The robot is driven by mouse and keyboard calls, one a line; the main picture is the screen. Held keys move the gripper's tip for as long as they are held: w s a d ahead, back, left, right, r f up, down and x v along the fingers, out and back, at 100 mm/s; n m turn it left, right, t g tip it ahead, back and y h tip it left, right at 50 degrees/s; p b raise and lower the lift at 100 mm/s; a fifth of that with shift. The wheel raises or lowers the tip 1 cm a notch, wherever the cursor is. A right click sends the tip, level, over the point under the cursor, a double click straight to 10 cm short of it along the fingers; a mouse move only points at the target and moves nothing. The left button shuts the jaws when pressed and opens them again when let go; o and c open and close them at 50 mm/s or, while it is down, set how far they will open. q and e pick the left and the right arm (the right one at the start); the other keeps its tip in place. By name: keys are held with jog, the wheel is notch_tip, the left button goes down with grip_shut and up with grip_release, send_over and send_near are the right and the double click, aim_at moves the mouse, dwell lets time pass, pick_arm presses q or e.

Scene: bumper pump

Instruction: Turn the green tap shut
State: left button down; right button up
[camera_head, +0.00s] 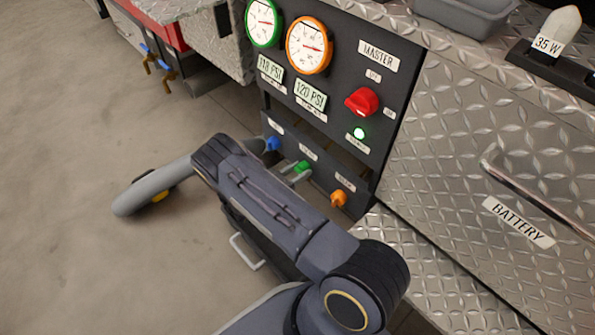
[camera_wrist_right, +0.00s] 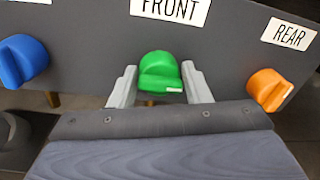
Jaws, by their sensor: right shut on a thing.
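The green tap (camera_head: 302,166) sits on the dark lower panel under the middle label. In the right wrist view the green tap (camera_wrist_right: 160,72) is under the FRONT label, with a small white mark at its lower right. My right gripper (camera_head: 296,170) is at the tap, and its two fingers (camera_wrist_right: 160,80) stand on either side of the knob, shut on it. My right arm hides part of the lower panel in the head view. My left gripper is not in view.
The blue tap (camera_head: 272,144) and orange tap (camera_head: 339,198) flank the green one. Above are a red MASTER knob (camera_head: 362,101), a lit green lamp (camera_head: 359,133) and two gauges (camera_head: 309,45). A BATTERY drawer handle (camera_head: 535,195) juts out at right. The floor at left is mostly clear.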

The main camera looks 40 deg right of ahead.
jog(key=shift+w+f+n, duration=0.1)
jog(key=shift+n, duration=0.3)
jog(key=n+b, duration=0.1)
jog(key=n, duration=0.1)
jog(key=shift+w+n, duration=0.1)
jog(key=shift+n, duration=0.3)
jog(key=n+b, duration=0.1)
jog(key=n, duration=0.3)
jog(key=shift+w+f+n+t, duration=0.1)
jog(key=shift+f+n+t, duration=0.05)
jog(key=shift+n+t, duration=0.2)
jog(key=shift+a+f+n+t+h, duration=0.1)
jog(key=shift+f+n+t+h, duration=0.05)
jog(key=shift+n, duration=2.5)
jog(key=shift+f+n+t+h, duration=0.1)
jog(key=shift+n+h, duration=0.05)
jog(key=shift+n, duration=2.45)
jog(key=o, duration=0.8)
jog(key=shift+f, duration=0.1)
jog(key=shift+o, duration=0.4)
